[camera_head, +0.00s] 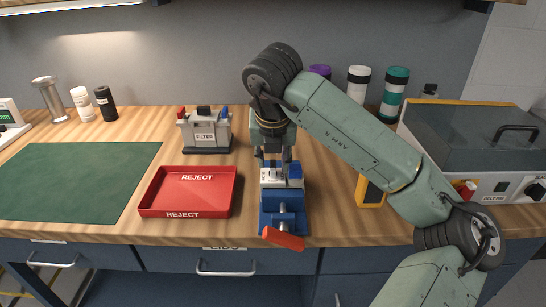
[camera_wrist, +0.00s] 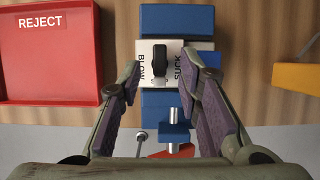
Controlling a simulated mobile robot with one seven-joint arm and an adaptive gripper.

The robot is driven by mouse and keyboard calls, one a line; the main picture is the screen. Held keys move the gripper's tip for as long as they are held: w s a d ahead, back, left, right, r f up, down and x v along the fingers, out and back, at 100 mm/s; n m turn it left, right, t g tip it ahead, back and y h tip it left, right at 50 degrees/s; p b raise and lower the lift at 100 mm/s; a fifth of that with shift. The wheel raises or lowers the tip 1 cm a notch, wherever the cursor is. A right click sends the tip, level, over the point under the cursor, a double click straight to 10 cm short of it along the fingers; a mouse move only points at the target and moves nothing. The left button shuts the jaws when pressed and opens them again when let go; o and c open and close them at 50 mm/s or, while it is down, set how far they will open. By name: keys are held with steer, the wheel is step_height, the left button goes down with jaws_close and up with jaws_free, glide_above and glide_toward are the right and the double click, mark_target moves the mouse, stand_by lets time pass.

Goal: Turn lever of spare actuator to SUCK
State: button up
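The black lever (camera_wrist: 160,62) stands between the two words, roughly upright in the picture. My gripper (camera_wrist: 163,78) is open, one finger on each side of the plate, and holds nothing. In the head view my gripper (camera_head: 283,158) points down over the actuator and hides part of its top. Whether the fingers touch the unit I cannot tell.
A red REJECT tray (camera_head: 188,192) lies just left of the actuator. A grey FILTER unit (camera_head: 205,131) stands behind the tray. A yellow-edged object (camera_head: 370,192) and a lidded machine (camera_head: 475,145) are to the right. The green mat (camera_head: 75,180) is clear.

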steer(key=shift+x, duration=0.9)
steer(key=shift+c, duration=0.2)
jaws_close()
